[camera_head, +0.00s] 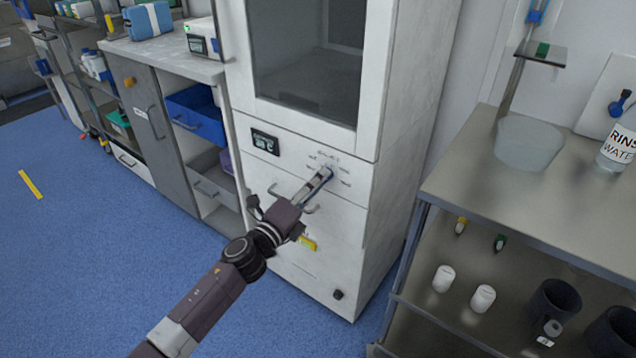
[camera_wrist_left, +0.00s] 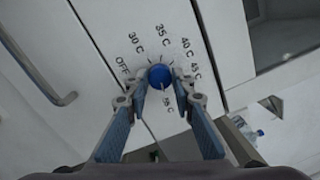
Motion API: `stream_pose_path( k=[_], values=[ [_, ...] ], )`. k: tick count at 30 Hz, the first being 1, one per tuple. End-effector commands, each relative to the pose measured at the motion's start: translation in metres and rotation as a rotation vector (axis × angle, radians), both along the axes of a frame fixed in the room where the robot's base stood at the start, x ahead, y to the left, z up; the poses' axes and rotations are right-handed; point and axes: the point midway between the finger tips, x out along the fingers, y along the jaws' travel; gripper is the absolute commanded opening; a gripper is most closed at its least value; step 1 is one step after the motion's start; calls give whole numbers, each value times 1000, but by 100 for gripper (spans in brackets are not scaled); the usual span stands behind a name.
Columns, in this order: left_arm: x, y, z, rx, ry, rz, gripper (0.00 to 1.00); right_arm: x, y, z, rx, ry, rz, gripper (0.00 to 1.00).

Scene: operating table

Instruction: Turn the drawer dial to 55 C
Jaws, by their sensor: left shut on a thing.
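The dial (camera_wrist_left: 160,76) is a blue round knob on the pale cabinet front. In the left wrist view, the labels OFF, 30 C, 35 C, 40 C and 45 C run around its top and sides. Another label, which looks like 55 C (camera_wrist_left: 168,103), is below it. A thin pale line shows at the knob's lower edge; I cannot tell its exact setting. My left gripper (camera_wrist_left: 160,88) is shut on the dial, with a fingertip at each side. In the head view, my left gripper (camera_head: 324,175) reaches the dial panel and mostly hides the knob. My right gripper is not in view.
The white cabinet (camera_head: 400,110) has a dark window above and a small display (camera_head: 265,142) left of the dial. A drawer handle (camera_head: 312,209) is close to my left gripper. A metal bench (camera_head: 480,190) stands at the right. Blue floor (camera_head: 90,270) is clear at the left.

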Motion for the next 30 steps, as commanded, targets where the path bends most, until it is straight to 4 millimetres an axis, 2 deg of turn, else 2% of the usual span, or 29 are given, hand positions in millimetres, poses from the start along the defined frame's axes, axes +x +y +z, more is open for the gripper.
stream_pose_path(
  k=[9,10,14,24,30],
  values=[
    [0,1,-1,6,0,2,0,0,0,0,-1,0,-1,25],
    [0,1,-1,6,0,2,26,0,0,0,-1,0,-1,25],
    [0,1,-1,4,-1,1,40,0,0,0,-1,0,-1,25],
    [-2,2,-1,2,0,1,41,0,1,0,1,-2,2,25],
    [-20,14,-4,4,1,1,41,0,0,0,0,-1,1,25]
  ],
)
